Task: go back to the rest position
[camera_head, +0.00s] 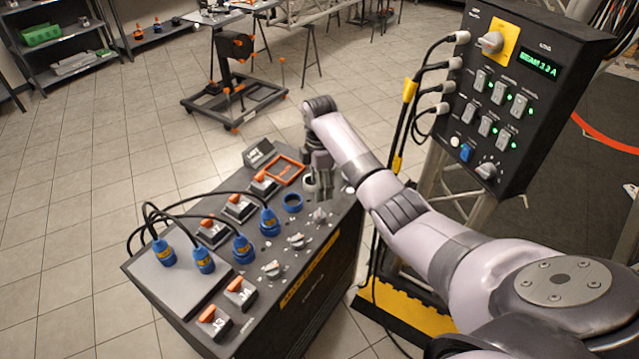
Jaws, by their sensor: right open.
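My right arm comes in from the lower right and reaches over the dark control console (310,298). My right gripper (322,188) points down just above the console's far right part and is open. It appears small and dark here, and I see nothing between its fingers. Whether its fingertips touch the panel I cannot tell. My left gripper is not in view.
A wheeled cart (232,105) stands behind. Floor at left is clear.

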